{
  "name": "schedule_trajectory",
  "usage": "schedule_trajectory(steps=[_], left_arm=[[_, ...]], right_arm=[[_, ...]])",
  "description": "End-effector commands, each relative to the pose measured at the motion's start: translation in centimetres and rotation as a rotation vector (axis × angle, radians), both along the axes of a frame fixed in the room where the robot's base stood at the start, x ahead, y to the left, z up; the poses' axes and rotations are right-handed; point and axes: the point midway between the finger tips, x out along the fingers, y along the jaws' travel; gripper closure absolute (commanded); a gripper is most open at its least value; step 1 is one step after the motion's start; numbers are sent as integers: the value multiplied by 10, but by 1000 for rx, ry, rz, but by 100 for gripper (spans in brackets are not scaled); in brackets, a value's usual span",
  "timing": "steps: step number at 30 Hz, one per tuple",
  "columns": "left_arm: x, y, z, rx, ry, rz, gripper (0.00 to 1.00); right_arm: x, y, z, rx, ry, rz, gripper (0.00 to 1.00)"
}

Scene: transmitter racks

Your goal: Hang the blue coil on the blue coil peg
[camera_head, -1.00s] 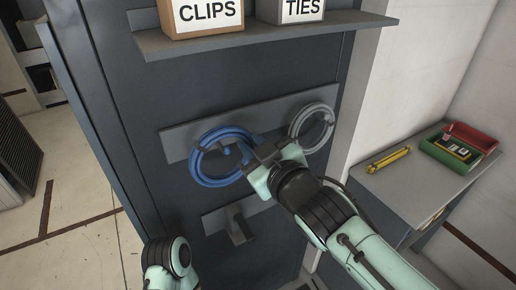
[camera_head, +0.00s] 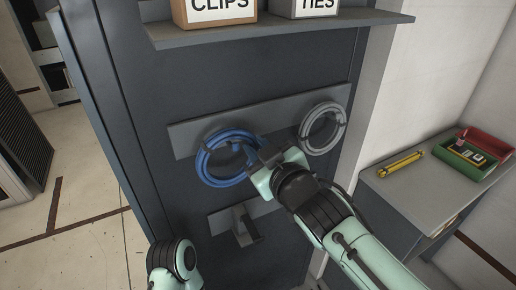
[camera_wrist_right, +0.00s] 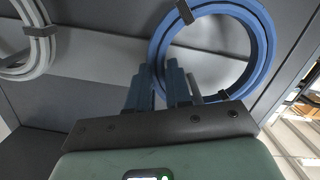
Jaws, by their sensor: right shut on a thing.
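The blue coil (camera_head: 204,163) is a ring against the grey mounting strip (camera_head: 185,140) on the dark cabinet front. My right gripper (camera_head: 256,156) is shut on the coil's right side. In the right wrist view, the fingers (camera_wrist_right: 166,87) close on the rim of the blue coil (camera_wrist_right: 262,50), and dark ties band the ring. I cannot clearly make out the blue coil peg, nor whether the coil rests on it; fingers and ring crowd that spot. My left arm shows at the bottom of the head view, but its gripper is out of frame.
A grey coil (camera_head: 343,128) hangs on the strip's right end. A bracket (camera_head: 243,225) juts out below. A shelf (camera_head: 350,20) with CLIPS (camera_head: 215,8) and TIES (camera_head: 312,8) boxes is above. A side bench (camera_head: 405,195) holds a yellow tool (camera_head: 400,165) and a red-green case (camera_head: 470,157).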

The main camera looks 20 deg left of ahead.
Motion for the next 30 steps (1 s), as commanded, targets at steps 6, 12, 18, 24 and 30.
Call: schedule_trajectory(steps=[6, 12, 18, 24, 30], left_arm=[[0, 0, 0, 0, 0, 0, 57], [0, 0, 0, 0, 1, 0, 57], [0, 0, -1, 0, 0, 0, 57], [2, 0, -8, 2, -10, 2, 57], [5, 0, -15, 2, -20, 4, 57]], right_arm=[[0, 0, 2, 4, -2, 0, 68], [0, 0, 1, 2, 0, 1, 51], [-2, -2, 0, -1, 1, 0, 51], [-20, -22, 3, 3, -1, 0, 51], [-50, -57, 10, 5, -2, -2, 51]])
